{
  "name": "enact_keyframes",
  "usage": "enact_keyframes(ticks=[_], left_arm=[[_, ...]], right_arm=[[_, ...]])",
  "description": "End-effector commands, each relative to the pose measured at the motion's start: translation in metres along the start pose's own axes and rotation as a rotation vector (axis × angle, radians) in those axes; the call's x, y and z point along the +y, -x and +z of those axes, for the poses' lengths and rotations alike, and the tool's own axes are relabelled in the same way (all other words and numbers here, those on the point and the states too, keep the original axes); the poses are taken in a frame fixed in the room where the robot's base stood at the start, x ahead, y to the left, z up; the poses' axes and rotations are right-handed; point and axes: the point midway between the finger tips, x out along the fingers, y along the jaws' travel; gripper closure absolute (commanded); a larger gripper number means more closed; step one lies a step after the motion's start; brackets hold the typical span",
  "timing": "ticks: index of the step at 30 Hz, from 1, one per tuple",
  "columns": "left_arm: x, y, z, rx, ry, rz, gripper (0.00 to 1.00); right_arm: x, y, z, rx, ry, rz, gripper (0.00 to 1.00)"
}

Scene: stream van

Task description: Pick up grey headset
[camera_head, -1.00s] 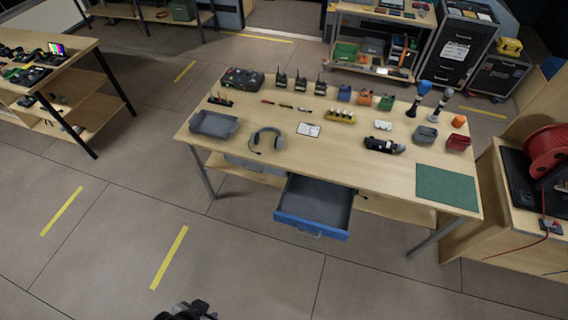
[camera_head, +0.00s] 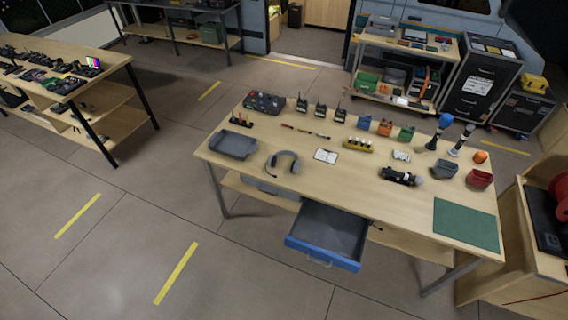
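The grey headset (camera_head: 284,162) lies on the wooden table (camera_head: 330,192), near its front edge and left of the middle. Its band arches toward the back, and its thin microphone boom points to the front left. Nothing touches it. Neither of my grippers shows in the head view now, so I cannot see whether they are open or shut.
A grey tray (camera_head: 233,145) lies left of the headset and a white card (camera_head: 326,156) right of it. A blue-fronted drawer (camera_head: 322,258) hangs open below the table's front edge. Radios and microphones stand farther back. Floor is clear at the front left.

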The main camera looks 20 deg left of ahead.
Motion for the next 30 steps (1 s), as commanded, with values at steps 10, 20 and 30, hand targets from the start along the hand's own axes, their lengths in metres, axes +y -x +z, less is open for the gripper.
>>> enact_keyframes(ticks=[10,20,30], left_arm=[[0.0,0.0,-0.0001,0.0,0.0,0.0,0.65],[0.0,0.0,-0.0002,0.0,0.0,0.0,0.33],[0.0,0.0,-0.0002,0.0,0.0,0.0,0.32]], right_arm=[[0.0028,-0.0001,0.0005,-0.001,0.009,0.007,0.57],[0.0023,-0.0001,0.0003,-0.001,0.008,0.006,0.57],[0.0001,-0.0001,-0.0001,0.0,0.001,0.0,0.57]])
